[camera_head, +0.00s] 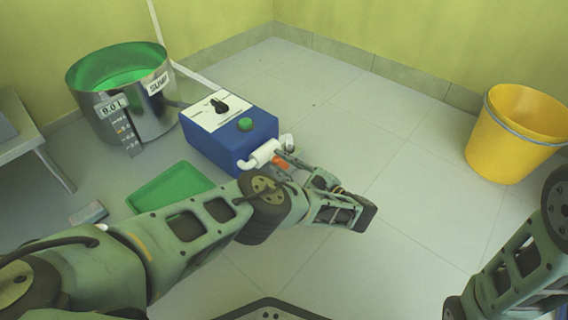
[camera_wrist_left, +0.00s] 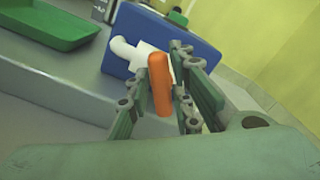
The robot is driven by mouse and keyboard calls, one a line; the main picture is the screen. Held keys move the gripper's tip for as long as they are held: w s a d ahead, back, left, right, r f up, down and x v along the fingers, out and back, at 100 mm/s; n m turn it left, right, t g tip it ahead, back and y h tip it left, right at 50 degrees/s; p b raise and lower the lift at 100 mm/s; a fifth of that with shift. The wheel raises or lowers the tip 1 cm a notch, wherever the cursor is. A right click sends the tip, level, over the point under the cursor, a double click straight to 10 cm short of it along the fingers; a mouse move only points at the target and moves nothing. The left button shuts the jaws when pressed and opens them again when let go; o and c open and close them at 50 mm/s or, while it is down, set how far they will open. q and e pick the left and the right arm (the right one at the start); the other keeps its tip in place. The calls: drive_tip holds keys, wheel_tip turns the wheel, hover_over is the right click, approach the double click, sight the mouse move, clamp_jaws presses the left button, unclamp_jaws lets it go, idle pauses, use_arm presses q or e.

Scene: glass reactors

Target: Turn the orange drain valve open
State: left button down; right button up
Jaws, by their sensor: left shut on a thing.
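The orange drain valve (camera_head: 280,161) is a short orange handle on a white pipe (camera_head: 264,152) at the front right of a blue box (camera_head: 226,148). In the left wrist view the orange handle (camera_wrist_left: 160,84) stands nearly upright in front of the white pipe (camera_wrist_left: 134,54). My left gripper (camera_head: 286,158) reaches the handle from the right, partly hiding it. In the left wrist view its fingers (camera_wrist_left: 158,92) lie on either side of the handle, shut on it. My right arm shows at the right edge of the head view, with its fingers out of view.
The blue box carries a black knob (camera_head: 218,105) and a green button (camera_head: 246,124). A green tray (camera_head: 172,187) lies on the floor at left. A yellow bucket (camera_head: 514,135) stands at right, with clear floor between.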

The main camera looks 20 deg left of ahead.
use_arm(q)
drive_tip(key=shift+a+n, duration=0.1)
drive_tip(key=shift+n, duration=0.2)
drive_tip(key=c, duration=1.6)
unclamp_jaws()
drive_tip(key=shift+c, duration=0.2)
drive_tip(key=v, duration=0.7)
drive_tip(key=shift+d, duration=0.25)
